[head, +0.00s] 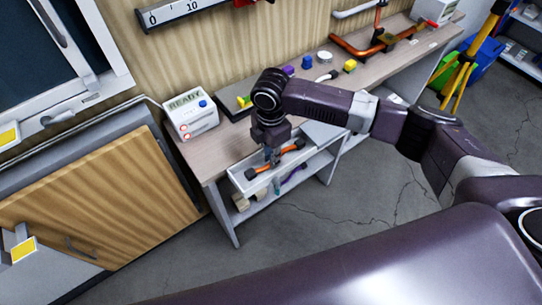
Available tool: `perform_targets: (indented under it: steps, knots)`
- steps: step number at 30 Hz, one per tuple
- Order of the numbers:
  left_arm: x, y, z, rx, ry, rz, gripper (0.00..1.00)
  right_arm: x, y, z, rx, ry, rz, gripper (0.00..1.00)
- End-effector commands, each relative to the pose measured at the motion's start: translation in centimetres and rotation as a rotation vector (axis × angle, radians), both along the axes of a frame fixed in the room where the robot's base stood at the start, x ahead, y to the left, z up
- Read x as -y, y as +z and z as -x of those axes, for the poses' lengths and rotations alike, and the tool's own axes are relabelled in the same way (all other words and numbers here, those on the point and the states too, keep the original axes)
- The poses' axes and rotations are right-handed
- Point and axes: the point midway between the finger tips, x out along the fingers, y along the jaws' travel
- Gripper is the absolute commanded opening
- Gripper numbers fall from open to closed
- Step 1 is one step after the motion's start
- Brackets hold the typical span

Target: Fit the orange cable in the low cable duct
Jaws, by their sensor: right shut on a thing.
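The orange cable (289,150) is a short piece with dark ends. It lies slanted over or in a long white open channel (237,178), which looks like the low cable duct, at the front edge of the bench. My right gripper (272,160) points down from above and is shut on the orange cable near its middle. I cannot tell whether the cable touches the channel floor. The wrist and fingers hide part of the cable and channel. My left gripper is not in view.
The wooden bench (222,160) carries a white box marked READY (192,116), a blue piece (307,62), a yellow piece (349,66) and an orange tubular frame (350,46). A lower shelf holds a few items. A wooden cabinet (100,200) stands at left. Floor at front is clear.

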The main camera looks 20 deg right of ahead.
Motion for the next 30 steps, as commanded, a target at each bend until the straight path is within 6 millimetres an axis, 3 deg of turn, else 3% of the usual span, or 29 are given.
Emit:
perform_targets:
  steps: [30]
  knots:
    - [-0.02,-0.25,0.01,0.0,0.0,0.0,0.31,-0.01,-1.02,0.0,0.0,0.0,0.0,0.0]
